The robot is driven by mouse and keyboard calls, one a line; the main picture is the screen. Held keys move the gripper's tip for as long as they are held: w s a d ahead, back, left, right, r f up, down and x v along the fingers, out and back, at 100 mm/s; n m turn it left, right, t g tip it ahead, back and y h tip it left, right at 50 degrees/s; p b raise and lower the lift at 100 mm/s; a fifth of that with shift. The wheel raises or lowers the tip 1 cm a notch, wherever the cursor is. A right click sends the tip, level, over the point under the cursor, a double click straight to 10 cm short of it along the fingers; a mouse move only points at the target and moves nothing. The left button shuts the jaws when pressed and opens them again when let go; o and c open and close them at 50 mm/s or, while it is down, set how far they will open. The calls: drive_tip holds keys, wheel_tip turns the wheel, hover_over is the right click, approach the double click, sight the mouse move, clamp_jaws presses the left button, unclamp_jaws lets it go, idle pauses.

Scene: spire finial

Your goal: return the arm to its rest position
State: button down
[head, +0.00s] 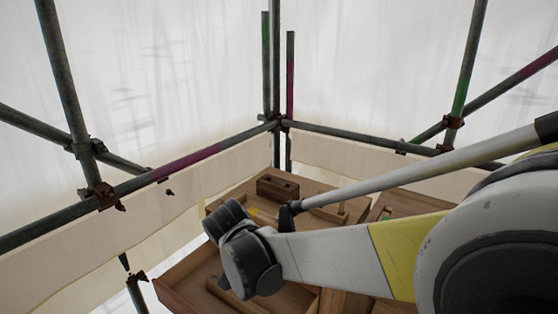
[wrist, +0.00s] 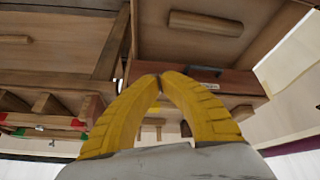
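My arm reaches in from the right of the head view, over wooden boxes. My gripper does not show clearly in the head view, hidden behind or below the arm. In the wrist view, the two yellow fingers of my gripper (wrist: 160,78) curve together and their tips meet. Nothing shows between the tips. Wooden surfaces and drawers lie beyond the fingers.
A wooden bench (head: 190,277) with trays lies under my arm, and a dark wooden block (head: 277,187) stands on it. Scaffold poles (head: 70,90) and a horizontal rail (head: 200,156) border the space. White sheeting (head: 180,60) hangs behind them.

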drive_tip(key=s+d+r+n+y, duration=0.1)
drive_tip(key=s+d+r, duration=0.3)
drive_tip(key=d, duration=0.3)
drive_tip(key=s+d+r+n, duration=0.1)
drive_tip(key=s+d+r, duration=0.25)
drive_tip(key=d, duration=0.45)
drive_tip(key=s+d+n+t+y, duration=0.1)
drive_tip(key=s+d+t, duration=0.1)
drive_tip(key=s+d, duration=0.6)
drive_tip(key=s, duration=0.3)
drive_tip(key=shift+f, duration=0.35)
